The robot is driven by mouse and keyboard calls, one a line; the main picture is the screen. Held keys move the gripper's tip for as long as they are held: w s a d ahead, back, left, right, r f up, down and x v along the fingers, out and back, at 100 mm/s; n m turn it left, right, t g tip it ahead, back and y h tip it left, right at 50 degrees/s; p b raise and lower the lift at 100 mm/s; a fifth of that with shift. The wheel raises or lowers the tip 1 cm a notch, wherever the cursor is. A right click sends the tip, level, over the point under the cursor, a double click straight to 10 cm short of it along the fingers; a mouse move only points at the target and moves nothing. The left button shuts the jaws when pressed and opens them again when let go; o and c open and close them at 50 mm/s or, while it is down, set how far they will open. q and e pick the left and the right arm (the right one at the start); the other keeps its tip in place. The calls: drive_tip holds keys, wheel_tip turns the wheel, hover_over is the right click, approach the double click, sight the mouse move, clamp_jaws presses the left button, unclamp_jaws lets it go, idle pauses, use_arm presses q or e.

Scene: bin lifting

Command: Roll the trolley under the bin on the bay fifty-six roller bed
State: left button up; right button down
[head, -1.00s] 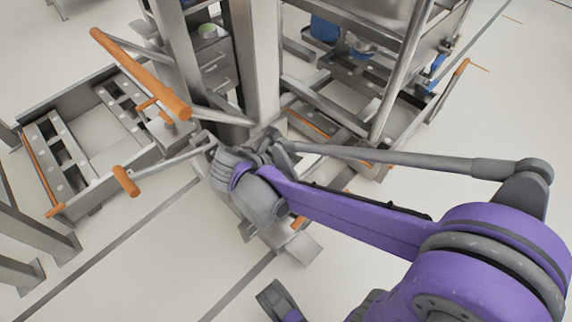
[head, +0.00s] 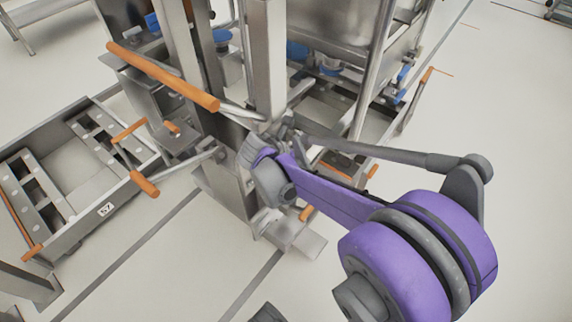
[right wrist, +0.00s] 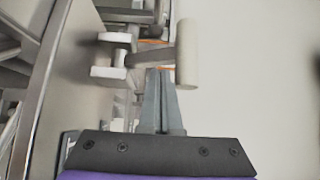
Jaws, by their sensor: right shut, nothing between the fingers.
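The right arm enters the head view from the right and reaches to the steel mast of a wheeled-looking frame with an orange handlebar (head: 162,76); I cannot tell whether this is the trolley. My right gripper (right wrist: 162,75) is shut and empty in the right wrist view. Its fingertips are beside a pale cylindrical grip (right wrist: 187,55) on a short arm, not around it. In the head view the fingertips are hidden by the wrist and mast. A large steel bin-like body (head: 325,25) stands behind the mast. My left gripper is not in view.
A low steel bed (head: 75,232) with perforated cross bars, orange handles and a numbered plate (head: 106,209), which seems to read 57, lies at left. Open pale floor (head: 170,285) with dark lines lies in front.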

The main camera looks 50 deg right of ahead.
drive_tip(key=w+d+p, duration=0.1)
drive_tip(key=d+p, duration=0.2)
drive_tip(key=d, duration=2.3)
drive_tip(key=shift+d, duration=0.35)
